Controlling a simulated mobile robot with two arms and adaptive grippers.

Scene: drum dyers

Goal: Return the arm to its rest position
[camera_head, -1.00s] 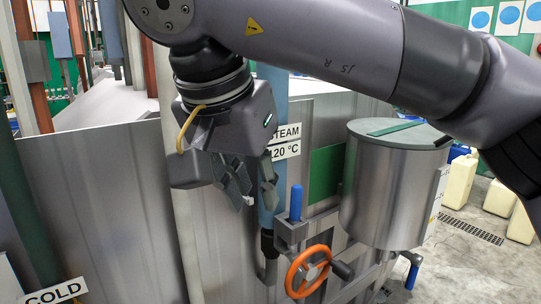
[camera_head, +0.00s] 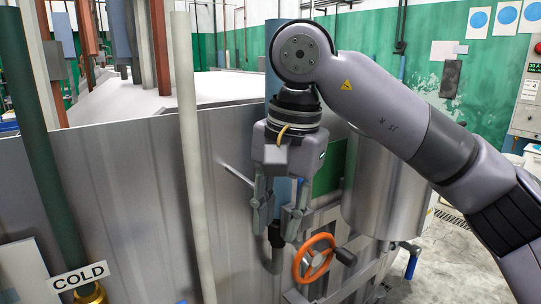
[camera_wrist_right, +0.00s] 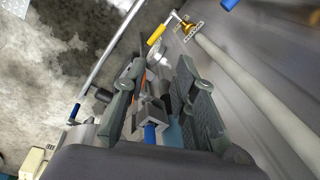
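My right gripper (camera_head: 278,212) hangs with its fingers downward in front of the metal wall, left of the steel drum (camera_head: 383,190). Its fingers are apart and nothing is held between them. In the right wrist view my right gripper (camera_wrist_right: 163,95) also shows open. A blue handle on a grey block (camera_wrist_right: 150,132) shows beyond the gap; I cannot tell how far away it is. In the head view that handle is mostly hidden by the fingers. My right arm reaches in from the right. My left gripper is not in view.
An orange handwheel (camera_head: 314,258) sits just below and right of the gripper. A pale vertical pipe (camera_head: 190,150) stands to the left. A COLD sign (camera_head: 80,276) and a brass fitting (camera_head: 91,293) are at the lower left. The wall between pipe and gripper has some free room.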

